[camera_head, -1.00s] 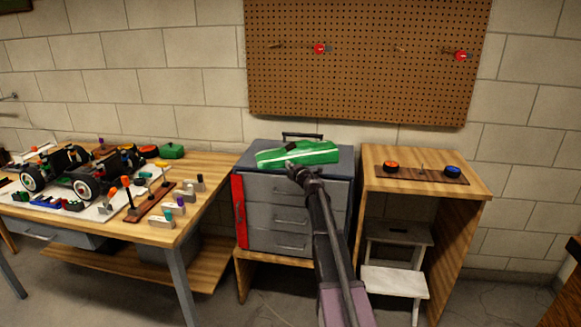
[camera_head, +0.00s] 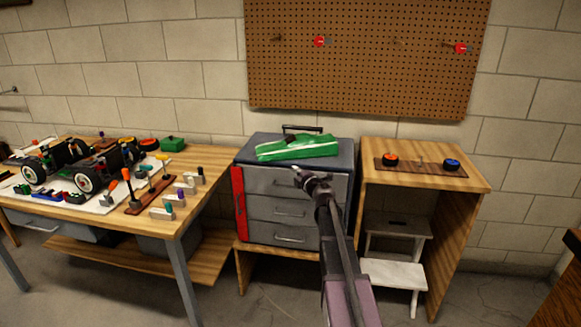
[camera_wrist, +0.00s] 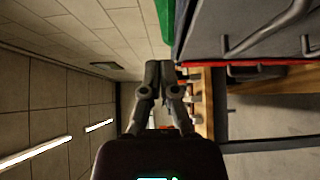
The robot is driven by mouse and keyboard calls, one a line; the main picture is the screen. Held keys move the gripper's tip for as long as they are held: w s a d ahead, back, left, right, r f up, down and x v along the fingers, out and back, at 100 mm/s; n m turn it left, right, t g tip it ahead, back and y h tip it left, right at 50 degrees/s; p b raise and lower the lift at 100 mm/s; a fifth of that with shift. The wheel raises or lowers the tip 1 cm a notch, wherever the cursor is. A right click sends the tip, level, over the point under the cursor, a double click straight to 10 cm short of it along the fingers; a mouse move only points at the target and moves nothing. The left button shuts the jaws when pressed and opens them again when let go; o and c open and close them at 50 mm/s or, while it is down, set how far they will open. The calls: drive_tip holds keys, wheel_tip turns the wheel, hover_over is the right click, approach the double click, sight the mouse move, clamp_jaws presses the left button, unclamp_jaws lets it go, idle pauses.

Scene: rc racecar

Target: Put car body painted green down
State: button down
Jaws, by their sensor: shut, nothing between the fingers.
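The green car body (camera_head: 298,147) with a white stripe lies on top of the grey drawer cabinet (camera_head: 290,184) in the head view. Its green edge also shows at the top of the wrist view (camera_wrist: 165,20). My gripper (camera_head: 298,172) is in front of the cabinet, a little below and in front of the car body, and apart from it. In the wrist view my gripper (camera_wrist: 159,66) has its fingers together with nothing between them.
A wooden workbench (camera_head: 218,172) at left holds a car chassis (camera_head: 85,165) and several tools. A wooden stand (camera_head: 476,178) with a small rack (camera_head: 430,170) is at right. A white step stool (camera_head: 395,273) stands below it. A pegboard (camera_head: 370,80) hangs behind.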

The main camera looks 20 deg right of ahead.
drive_tip(key=shift+s, duration=1.15)
drive_tip(key=shift+d, duration=0.1)
idle(0.7)
